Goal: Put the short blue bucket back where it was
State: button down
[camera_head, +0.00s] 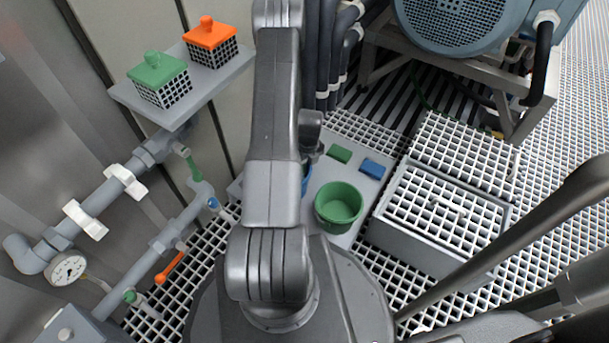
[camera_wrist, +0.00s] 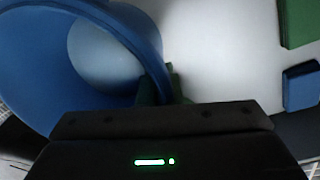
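A blue bucket (camera_wrist: 40,60) fills the left of the wrist view, its open mouth toward the camera. In the head view only a sliver of the blue bucket (camera_head: 307,178) shows beside my arm, which hides the rest. My gripper (camera_wrist: 161,82) has its dark green fingers close together at the bucket's right rim, one on each side of the wall. They look shut on the rim. Whether the bucket rests on the pale board (camera_head: 317,222) or is lifted is hard to tell.
A green bucket (camera_head: 339,206) stands on the board near the blue one. A green block (camera_head: 339,153) and a blue block (camera_head: 372,169) lie behind it. A grated grey box (camera_head: 440,215) stands to the right. Pipes and valves (camera_head: 100,205) line the left wall.

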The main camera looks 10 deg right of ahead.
jog(key=shift+f+b, duration=0.55)
jog(key=shift+f, duration=1.05)
jog(key=shift+f, duration=0.2)
jog(key=c, duration=1.6)
grip_release()
notch_tip(320, 180, up, 12)
jog(key=d+p, duration=0.1)
jog(key=p, duration=0.3)
jog(key=shift+w+r+p, duration=0.15)
jog(key=shift+w+p, duration=0.05)
jog(key=shift+p, duration=0.2)
